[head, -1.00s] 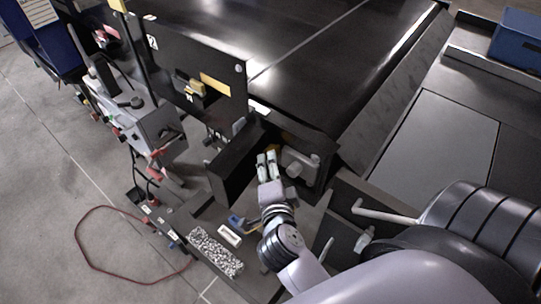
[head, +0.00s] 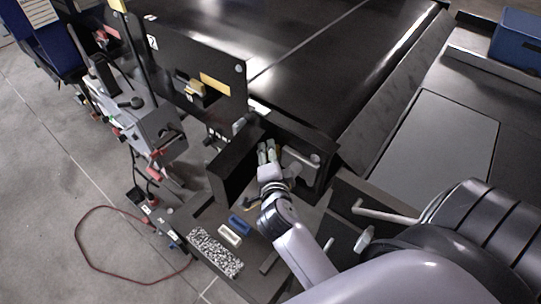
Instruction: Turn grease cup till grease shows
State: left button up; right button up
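My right gripper (head: 267,150) reaches into a black open-topped housing at the end of the conveyor. Its two fingers point away from the camera and lie close together. I cannot tell whether anything is between them. A grey part with a pale rod (head: 303,156) sits inside the housing, just right of the fingers. The grease cup cannot be made out for certain; it may be hidden behind the fingers or be part of this grey fitting. No grease is visible. My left gripper is not in view.
A black flap (head: 236,171) stands left of the gripper. Below it, a ledge holds a speckled pad (head: 215,252), a white block (head: 230,235) and a blue block (head: 240,224). A grey clamp device (head: 148,123) stands left. A red cable loop (head: 80,236) lies on the floor.

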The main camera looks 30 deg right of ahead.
jog(key=c, duration=0.7)
jog(key=shift+f+b, duration=0.25)
jog(key=shift+b, duration=0.2)
jog(key=shift+c, duration=0.2)
jog(key=m+t+b, duration=0.1)
jog(key=b, duration=0.2)
jog(key=m+t+b, duration=0.2)
jog(key=b, duration=0.2)
jog(key=shift+f+h, duration=0.35)
jog(key=shift+h, duration=0.05)
jog(key=shift+r+m+t+b, duration=0.3)
jog(key=shift+t+b, duration=0.2)
jog(key=shift+b, duration=0.3)
jog(key=o, duration=1.1)
jog(key=shift+o, duration=0.2)
jog(key=shift+s, duration=0.15)
